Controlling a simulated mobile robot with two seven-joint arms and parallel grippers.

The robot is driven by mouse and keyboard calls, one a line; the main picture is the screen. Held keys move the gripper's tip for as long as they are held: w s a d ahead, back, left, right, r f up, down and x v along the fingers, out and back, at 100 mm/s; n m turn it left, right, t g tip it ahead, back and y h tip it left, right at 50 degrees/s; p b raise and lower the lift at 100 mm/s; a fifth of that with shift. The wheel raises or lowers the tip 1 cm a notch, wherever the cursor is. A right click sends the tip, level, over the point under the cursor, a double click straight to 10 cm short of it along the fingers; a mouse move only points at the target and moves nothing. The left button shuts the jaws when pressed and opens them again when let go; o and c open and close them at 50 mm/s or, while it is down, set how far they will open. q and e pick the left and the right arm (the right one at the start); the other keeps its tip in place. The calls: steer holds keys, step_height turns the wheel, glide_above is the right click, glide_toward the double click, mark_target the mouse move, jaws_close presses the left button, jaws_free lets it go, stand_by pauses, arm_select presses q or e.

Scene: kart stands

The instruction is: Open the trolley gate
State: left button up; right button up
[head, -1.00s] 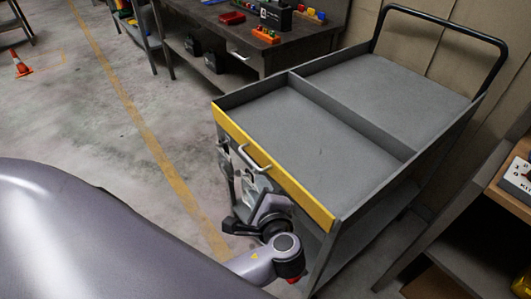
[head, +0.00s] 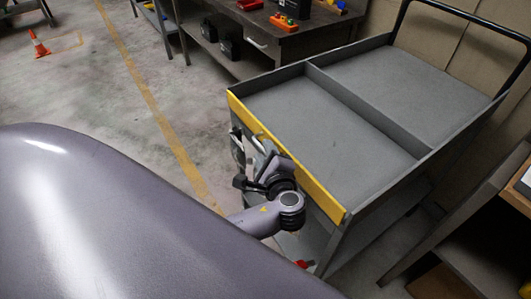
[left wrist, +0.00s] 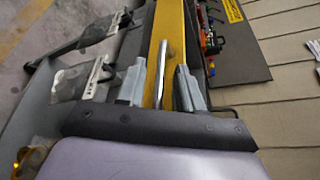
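The grey trolley (head: 400,175) has a yellow gate (head: 318,197) along its near-left edge. The gate stands upright, with a metal bar handle (head: 258,133) on its outer face. My left gripper (head: 268,160) is at the handle and partly covers it. In the left wrist view the yellow gate (left wrist: 178,38) runs away from me. My left gripper (left wrist: 160,88) is open there, with a finger on each side of the handle (left wrist: 160,70). I cannot tell whether the fingers touch it. My right gripper is in neither view.
The trolley's top is empty, split by a divider (head: 357,108). A dark workbench (head: 255,35) stands behind it and a shelf unit (head: 470,225) at the right. Free floor with a yellow line (head: 150,95) lies to the left; an orange cone (head: 38,45) is far off.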

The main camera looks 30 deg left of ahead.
arm_select(q)
jaws_close()
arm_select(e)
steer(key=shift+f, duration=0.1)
